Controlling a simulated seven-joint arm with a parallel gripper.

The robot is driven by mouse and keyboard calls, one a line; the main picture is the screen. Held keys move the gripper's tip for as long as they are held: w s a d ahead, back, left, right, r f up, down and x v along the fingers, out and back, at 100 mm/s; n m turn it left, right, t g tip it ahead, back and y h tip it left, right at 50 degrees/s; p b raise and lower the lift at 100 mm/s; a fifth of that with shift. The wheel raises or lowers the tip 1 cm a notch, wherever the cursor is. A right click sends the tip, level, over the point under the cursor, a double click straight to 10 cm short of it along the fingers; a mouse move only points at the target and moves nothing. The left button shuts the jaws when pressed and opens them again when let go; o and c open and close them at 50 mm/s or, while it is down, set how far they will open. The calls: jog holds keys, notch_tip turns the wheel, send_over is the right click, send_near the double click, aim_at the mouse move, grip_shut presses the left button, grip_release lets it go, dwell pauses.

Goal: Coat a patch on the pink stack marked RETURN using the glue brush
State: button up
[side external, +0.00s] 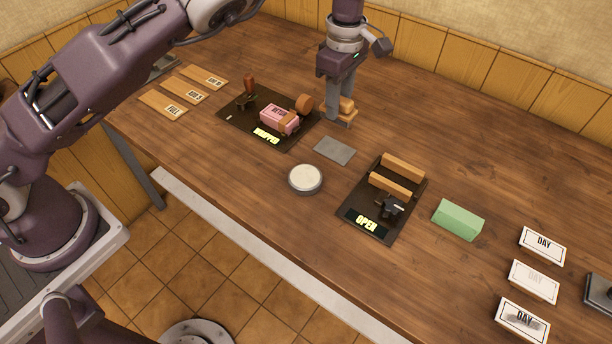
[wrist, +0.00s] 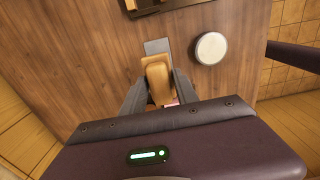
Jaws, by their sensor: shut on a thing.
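The pink stack marked RETURN (side external: 281,117) lies in a dark press fixture (side external: 244,128) with a wooden clamp part against it. My gripper (side external: 341,112) is just right of that fixture, pointing down and shut on a tan wooden piece (side external: 347,103), which looks like the glue brush. The wrist view shows this piece (wrist: 157,74) between both fingers (wrist: 156,98); its lower end is hidden. A sliver of pink shows beside the fingers in the wrist view. A round pot with a pale top (side external: 305,178) stands in front of a flat grey pad (side external: 334,150).
A second dark fixture (side external: 374,222) reads OPEN and has two wooden bars. A green block (side external: 458,220) and several white cards, some reading DAY (side external: 542,246), lie to the right. Labelled wooden plates (side external: 163,104) lie at the left. The table between is mostly clear.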

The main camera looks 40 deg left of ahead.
dwell(0.4)
jog(key=shift+s+r, duration=0.1)
jog(key=shift+s, duration=0.25)
jog(key=s, duration=1.1)
jog(key=shift+f, duration=3.5)
jog(key=shift+s+f, duration=0.1)
jog(key=shift+f, duration=0.5)
notch_tip(320, 180, up, 7)
